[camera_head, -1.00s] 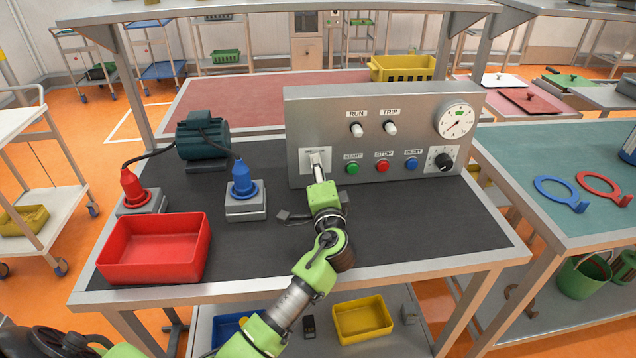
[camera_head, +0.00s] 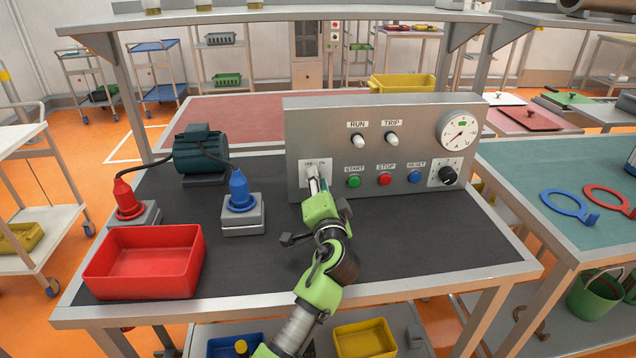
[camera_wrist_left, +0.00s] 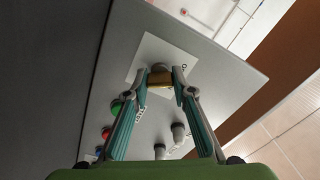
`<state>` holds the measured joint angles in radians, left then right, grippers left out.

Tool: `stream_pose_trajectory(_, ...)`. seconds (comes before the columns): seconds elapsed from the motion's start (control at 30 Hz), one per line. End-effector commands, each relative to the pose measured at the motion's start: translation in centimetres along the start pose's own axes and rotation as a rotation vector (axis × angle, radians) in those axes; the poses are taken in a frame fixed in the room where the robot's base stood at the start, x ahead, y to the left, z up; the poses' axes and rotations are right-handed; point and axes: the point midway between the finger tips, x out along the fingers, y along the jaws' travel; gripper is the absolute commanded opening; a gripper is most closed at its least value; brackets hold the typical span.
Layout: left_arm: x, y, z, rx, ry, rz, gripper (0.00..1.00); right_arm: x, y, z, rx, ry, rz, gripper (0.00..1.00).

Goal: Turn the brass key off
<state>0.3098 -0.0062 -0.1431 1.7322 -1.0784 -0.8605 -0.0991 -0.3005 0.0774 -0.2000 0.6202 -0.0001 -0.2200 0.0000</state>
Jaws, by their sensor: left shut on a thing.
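The brass key (camera_wrist_left: 160,77) shows in the left wrist view as a small brass piece in front of a white plate, between my two fingertips. In the head view its white switch plate (camera_head: 327,166) is at the left of the grey control panel (camera_head: 303,130). There my left gripper (camera_head: 316,181) reaches up to the plate, and its fingers mostly hide the key. The left gripper (camera_wrist_left: 162,88) is shut on the key, one finger on each side. I cannot read the key's position mark. My right gripper is not in view.
The panel has green, red and blue buttons (camera_head: 385,179), two white lamps, a gauge (camera_head: 459,132) and a black knob (camera_head: 448,176). A red bin (camera_head: 146,278) and a blue plug (camera_head: 239,188) stand left of my arm. The bench right of it is clear.

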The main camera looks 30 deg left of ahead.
Motion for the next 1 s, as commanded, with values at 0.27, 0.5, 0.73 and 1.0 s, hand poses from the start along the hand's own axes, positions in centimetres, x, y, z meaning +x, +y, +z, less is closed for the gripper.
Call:
stream_pose_trajectory(0.27, 0.0, 0.1, 0.0, -0.001, -0.001, 0.003, 0.40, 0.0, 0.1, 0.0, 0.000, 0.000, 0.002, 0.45)
stream_pose_trajectory(0.5, -0.1, 0.1, 0.0, 0.000, 0.000, 0.001, 0.40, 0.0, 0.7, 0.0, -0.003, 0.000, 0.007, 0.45)
stream_pose_trajectory(0.73, -2.5, 0.1, 0.1, -0.003, -0.001, 0.003, 0.40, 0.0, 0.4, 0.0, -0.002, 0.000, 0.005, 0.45)
stream_pose_trajectory(1.0, -8.4, 0.2, 0.1, -0.002, -0.002, 0.005, 0.40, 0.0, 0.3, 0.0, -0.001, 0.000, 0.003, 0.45)
